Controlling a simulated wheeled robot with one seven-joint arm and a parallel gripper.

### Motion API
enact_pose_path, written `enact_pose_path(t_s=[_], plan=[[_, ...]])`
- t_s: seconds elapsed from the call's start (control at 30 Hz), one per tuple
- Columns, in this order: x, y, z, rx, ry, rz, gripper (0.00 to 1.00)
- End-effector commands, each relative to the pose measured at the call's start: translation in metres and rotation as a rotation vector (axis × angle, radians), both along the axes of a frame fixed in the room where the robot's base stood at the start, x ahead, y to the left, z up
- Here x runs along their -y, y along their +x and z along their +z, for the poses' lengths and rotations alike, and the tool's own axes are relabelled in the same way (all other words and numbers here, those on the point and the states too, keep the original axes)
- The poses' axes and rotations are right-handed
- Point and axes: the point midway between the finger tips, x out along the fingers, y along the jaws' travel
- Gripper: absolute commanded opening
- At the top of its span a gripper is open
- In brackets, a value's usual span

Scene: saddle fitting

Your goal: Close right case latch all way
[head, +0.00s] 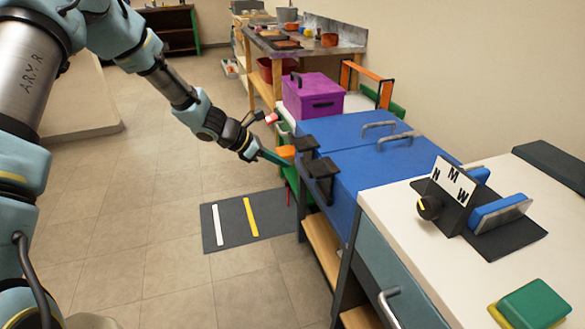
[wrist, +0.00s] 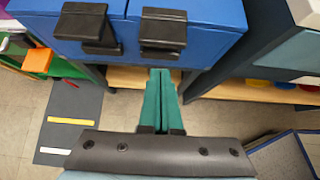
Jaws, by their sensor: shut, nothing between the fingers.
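The blue case (head: 345,150) lies on a bench, with grey handles on top and a seam across it. Two black latches sit on its front edge. In the wrist view the right latch (wrist: 163,30) is straight ahead of my gripper and the left latch (wrist: 84,25) is off to its left. In the head view the right latch (head: 322,178) is the nearer one. Both latches jut out from the case front; I cannot tell how far each is closed. My gripper (wrist: 161,72) has its teal fingers together, empty, just short of the right latch. It also shows in the head view (head: 290,162).
A purple box (head: 313,95) stands behind the case. A white-topped counter (head: 400,215) with a dial stand (head: 445,195) is at the right. An orange object (wrist: 38,62) is left of the case. A dark mat (head: 232,225) lies on open floor.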

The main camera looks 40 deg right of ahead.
Motion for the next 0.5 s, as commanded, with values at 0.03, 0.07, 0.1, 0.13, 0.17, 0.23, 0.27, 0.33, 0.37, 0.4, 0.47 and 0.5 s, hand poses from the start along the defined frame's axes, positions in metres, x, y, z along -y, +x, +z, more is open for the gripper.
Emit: enact_pose_path(t_s=[0.03, 0.07, 0.1, 0.13, 0.17, 0.23, 0.27, 0.33, 0.37, 0.4, 0.47, 0.5], plan=[[-0.009, 0.005, 0.007, 0.002, 0.001, 0.005, 0.00], [-0.013, 0.007, 0.012, 0.003, 0.001, 0.004, 0.00], [-0.018, 0.009, 0.017, 0.003, 0.001, 0.004, 0.00], [-0.022, 0.010, 0.021, 0.003, 0.001, 0.004, 0.00], [-0.025, 0.012, 0.024, 0.003, 0.002, 0.005, 0.00], [-0.032, 0.014, 0.031, 0.003, 0.002, 0.004, 0.00], [-0.034, 0.015, 0.034, 0.002, 0.002, 0.004, 0.00], [-0.038, 0.016, 0.038, 0.001, 0.003, 0.005, 0.00], [-0.039, 0.017, 0.039, 0.000, 0.002, 0.004, 0.00], [-0.040, 0.017, 0.041, 0.000, 0.002, 0.003, 0.00], [-0.041, 0.017, 0.042, 0.000, 0.002, 0.003, 0.00], [-0.042, 0.017, 0.042, -0.001, 0.002, 0.003, 0.00]])
